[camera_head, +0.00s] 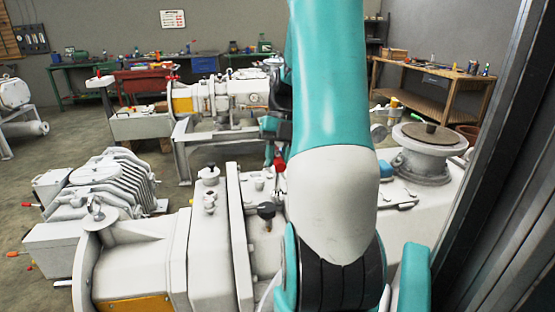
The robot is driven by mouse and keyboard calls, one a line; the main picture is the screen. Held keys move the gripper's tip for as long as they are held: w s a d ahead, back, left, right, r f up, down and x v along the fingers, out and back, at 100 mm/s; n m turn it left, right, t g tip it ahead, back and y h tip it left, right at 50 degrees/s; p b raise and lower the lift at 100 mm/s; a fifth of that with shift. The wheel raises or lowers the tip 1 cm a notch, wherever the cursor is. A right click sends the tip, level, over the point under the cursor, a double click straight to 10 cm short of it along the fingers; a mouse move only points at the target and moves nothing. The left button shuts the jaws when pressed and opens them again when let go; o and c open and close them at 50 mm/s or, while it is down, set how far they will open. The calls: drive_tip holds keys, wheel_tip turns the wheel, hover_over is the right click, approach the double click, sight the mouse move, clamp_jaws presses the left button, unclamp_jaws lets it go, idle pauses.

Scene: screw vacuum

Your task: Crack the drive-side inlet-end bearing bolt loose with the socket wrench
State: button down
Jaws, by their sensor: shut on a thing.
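A large pale grey vacuum pump (210,245) lies across the foreground, with a round flanged end at the left and a yellow-brown opening low on it. My own teal and white arm stands in front of the pump and hides much of its right half. Dark and teal parts peek out at the left edge of the arm, above the pump; I cannot tell what they are. My gripper is not visible. I cannot make out the socket wrench or the drive-side inlet-end bearing bolt.
A finned machine (95,190) stands at the left, and another pump (220,95) on a frame is behind. A round flanged port (430,140) rises at the right. A wooden workbench (435,75) and a dark post (510,130) are at the right. Floor shows between the machines.

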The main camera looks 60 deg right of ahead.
drive_tip(key=shift+r, duration=0.1)
drive_tip(key=shift+r+p, duration=1.1)
drive_tip(key=shift+r, duration=0.3)
